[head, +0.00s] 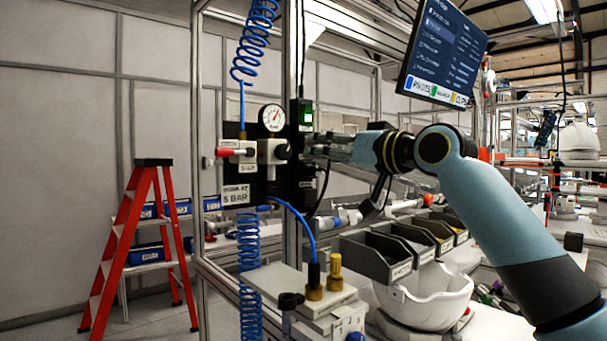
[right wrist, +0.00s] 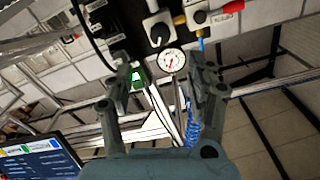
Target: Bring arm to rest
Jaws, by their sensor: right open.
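My right arm (head: 490,205) reaches in from the right in the head view. Its gripper (head: 322,148) points left at the dark valve panel, close to a small device with a green display (head: 306,115). In the right wrist view the gripper (right wrist: 160,88) is open, with nothing between its fingers. Beyond the fingers are the round pressure gauge (right wrist: 172,61), a grey valve with a black knob (right wrist: 158,30) and a red handle (right wrist: 228,9). I cannot tell whether a fingertip touches the panel. My left gripper is not in view.
Metal frame posts (head: 292,60) and blue coiled hoses (head: 250,45) stand near the gripper. Below the arm are grey bins (head: 372,258) and a white helmet shell (head: 428,300). A screen (head: 440,52) hangs above. A red stepladder (head: 128,235) stands at left.

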